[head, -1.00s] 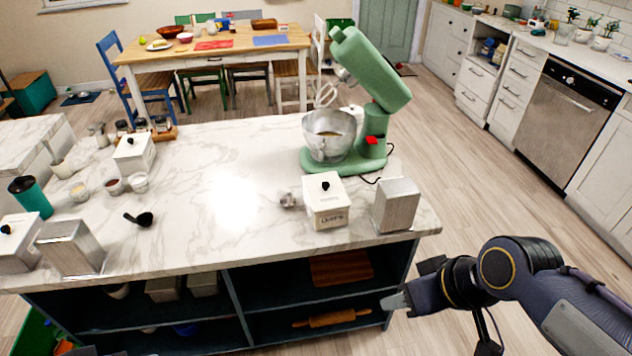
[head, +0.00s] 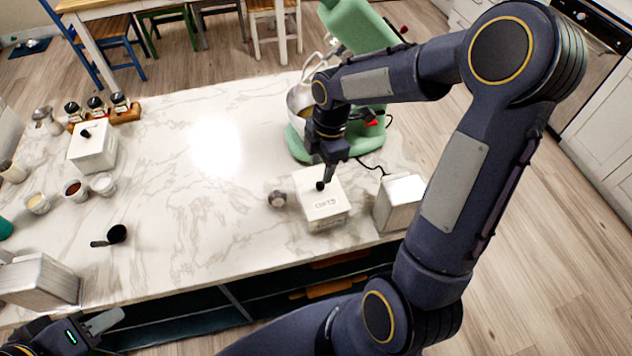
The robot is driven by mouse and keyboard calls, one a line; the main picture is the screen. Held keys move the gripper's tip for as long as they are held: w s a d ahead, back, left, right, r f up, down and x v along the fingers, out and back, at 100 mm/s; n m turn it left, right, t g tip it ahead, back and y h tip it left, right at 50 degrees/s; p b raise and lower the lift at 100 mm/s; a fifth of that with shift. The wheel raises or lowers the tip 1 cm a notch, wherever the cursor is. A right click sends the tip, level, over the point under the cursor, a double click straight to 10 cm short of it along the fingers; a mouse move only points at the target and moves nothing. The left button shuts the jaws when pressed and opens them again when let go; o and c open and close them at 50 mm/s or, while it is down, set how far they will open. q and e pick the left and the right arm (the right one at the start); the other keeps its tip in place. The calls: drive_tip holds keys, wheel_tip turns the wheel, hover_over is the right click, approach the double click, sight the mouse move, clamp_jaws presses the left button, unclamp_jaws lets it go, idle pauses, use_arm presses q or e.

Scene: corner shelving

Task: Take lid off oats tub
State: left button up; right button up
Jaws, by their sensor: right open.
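The oats tub (head: 325,217) is a white square canister with dark lettering on its front, standing on the marble counter. Its white lid (head: 308,188) is on it, with a small black knob (head: 320,186) on top. My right gripper (head: 325,177) points down from above, right at the knob, with its fingers open; whether they touch the knob I cannot tell. My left gripper (head: 100,324) is low at the bottom left, in front of the counter, far from the tub. Only one grey fingertip of it shows clearly.
A silver box (head: 398,203) stands close right of the tub, and a small metal item (head: 277,198) lies to its left. The green mixer (head: 365,138) stands behind. Another white canister (head: 93,150) is at the left. The counter's middle (head: 200,190) is clear.

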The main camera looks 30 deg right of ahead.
sight(320, 184)
drive_tip(key=f, duration=0.3)
drive_tip(key=f+p, duration=0.1)
drive_tip(key=f, duration=0.1)
drive_tip(key=shift+s+a+f, duration=0.2)
drive_tip(key=shift+s+f, duration=0.05)
clamp_jaws()
drive_tip(key=shift+r, duration=0.1)
